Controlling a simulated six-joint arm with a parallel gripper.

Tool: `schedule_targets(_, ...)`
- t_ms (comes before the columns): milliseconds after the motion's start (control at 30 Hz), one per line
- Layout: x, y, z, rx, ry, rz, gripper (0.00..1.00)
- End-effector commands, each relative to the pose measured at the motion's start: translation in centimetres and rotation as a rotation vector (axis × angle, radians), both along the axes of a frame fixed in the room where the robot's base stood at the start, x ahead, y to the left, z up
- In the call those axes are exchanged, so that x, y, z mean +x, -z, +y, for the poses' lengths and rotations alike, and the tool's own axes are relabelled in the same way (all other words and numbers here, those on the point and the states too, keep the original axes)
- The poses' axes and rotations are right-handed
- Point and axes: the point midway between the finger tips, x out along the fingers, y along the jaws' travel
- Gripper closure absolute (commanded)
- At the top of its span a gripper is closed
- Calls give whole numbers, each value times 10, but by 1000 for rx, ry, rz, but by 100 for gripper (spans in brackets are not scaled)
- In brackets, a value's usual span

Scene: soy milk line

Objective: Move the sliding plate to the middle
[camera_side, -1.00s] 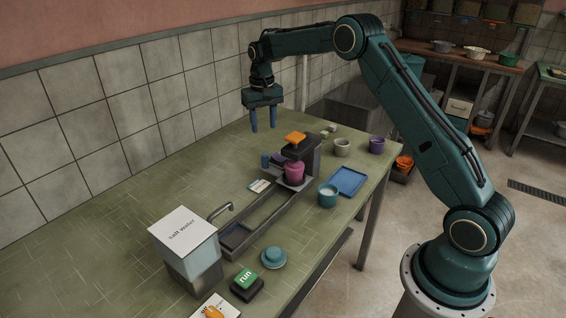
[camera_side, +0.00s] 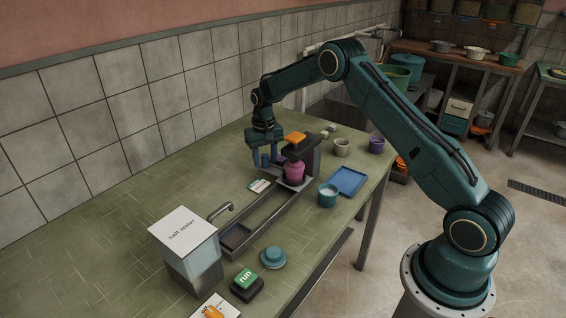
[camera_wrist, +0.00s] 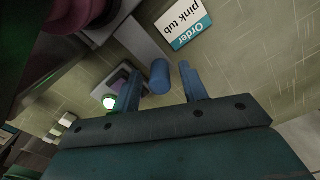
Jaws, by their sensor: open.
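The sliding plate (camera_side: 284,183) is at the far end of its long grey track (camera_side: 262,216), under the dark press, with a pink tub (camera_side: 294,172) on it. A short blue cylindrical knob (camera_wrist: 160,77) is beside the track, on the wall side; I cannot tell what it is joined to. My gripper (camera_side: 264,158) is low at the knob, left of the press. In the wrist view its two blue fingers (camera_wrist: 161,90) are open, one on each side of the knob. Contact with the knob is not visible.
The press with its orange top (camera_side: 294,138) is close on the gripper's right. An order card (camera_wrist: 184,24) reading "pink tub" lies nearby. A salt water tank (camera_side: 187,245) with a tap stands at the track's near end. A blue tray (camera_side: 348,181) and teal cup (camera_side: 327,195) are to the right.

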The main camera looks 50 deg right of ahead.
Motion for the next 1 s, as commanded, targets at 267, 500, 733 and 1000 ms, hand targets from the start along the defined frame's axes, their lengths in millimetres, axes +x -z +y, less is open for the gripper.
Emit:
schedule_targets(267, 0, 5, 0, 0, 0, 0, 57)
schedule_targets(500, 0, 5, 0, 0, 0, 0, 80)
schedule_targets(733, 0, 5, 0, 0, 0, 0, 100)
schedule_targets(1000, 1, 4, 24, 0, -4, 0, 100)
